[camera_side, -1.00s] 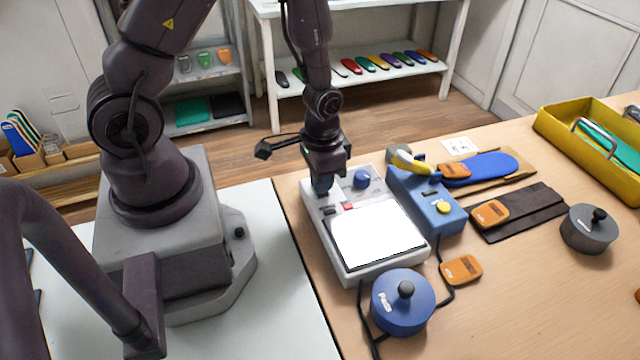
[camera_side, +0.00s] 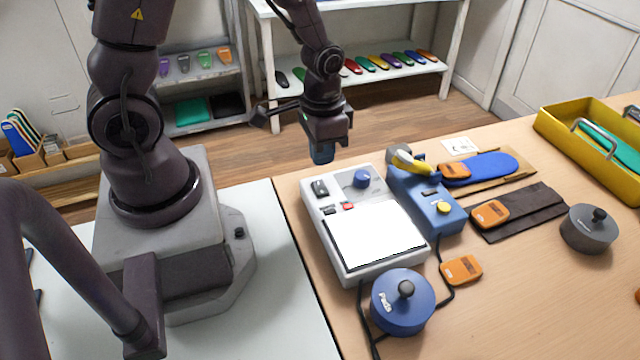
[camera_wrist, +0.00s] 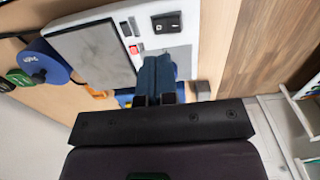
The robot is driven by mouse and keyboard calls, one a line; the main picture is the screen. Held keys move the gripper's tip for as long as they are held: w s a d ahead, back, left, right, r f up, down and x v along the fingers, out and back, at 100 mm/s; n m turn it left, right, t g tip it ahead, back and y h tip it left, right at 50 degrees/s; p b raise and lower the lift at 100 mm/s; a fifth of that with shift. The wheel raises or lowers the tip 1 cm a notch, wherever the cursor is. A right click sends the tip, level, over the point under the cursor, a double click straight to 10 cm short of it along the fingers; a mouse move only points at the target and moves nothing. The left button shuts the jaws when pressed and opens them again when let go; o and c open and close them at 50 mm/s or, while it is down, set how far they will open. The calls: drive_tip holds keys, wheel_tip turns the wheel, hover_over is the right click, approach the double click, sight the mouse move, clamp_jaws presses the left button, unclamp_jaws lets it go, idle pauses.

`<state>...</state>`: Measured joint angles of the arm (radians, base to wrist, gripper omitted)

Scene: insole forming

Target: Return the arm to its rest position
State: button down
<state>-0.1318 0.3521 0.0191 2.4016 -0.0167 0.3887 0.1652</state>
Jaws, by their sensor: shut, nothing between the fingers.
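My gripper (camera_side: 322,153) is shut and empty. In the side view it hangs above the back edge of the white device (camera_side: 316,212), with a gap between them. The device has a bright white panel, a blue knob (camera_side: 361,178), a black switch (camera_side: 319,188) and a small red button. In the wrist view the closed blue fingers (camera_wrist: 155,78) point toward the device and cover part of its knob side. The black switch (camera_wrist: 166,22) shows beside them, and the panel (camera_wrist: 93,52) looks grey there.
A blue unit with a yellow lever (camera_side: 425,200) stands right of the device. A blue round weight (camera_side: 403,303) sits in front, and a dark one (camera_side: 588,230) at right. A yellow tray (camera_side: 565,134) stands at the far right. Open air surrounds my gripper.

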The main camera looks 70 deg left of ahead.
drive_tip(key=shift+s, duration=0.25)
drive_tip(key=s+d+r+t, duration=0.2)
drive_tip(key=s+r, duration=0.1)
drive_tip(key=r, duration=0.8)
drive_tip(key=s+d+r+t, duration=0.2)
drive_tip(key=s+r+t, duration=0.1)
drive_tip(key=r, duration=0.8)
drive_tip(key=shift+s+r+t, duration=0.2)
drive_tip(key=shift+r+t, duration=0.1)
drive_tip(key=shift+r, duration=0.05)
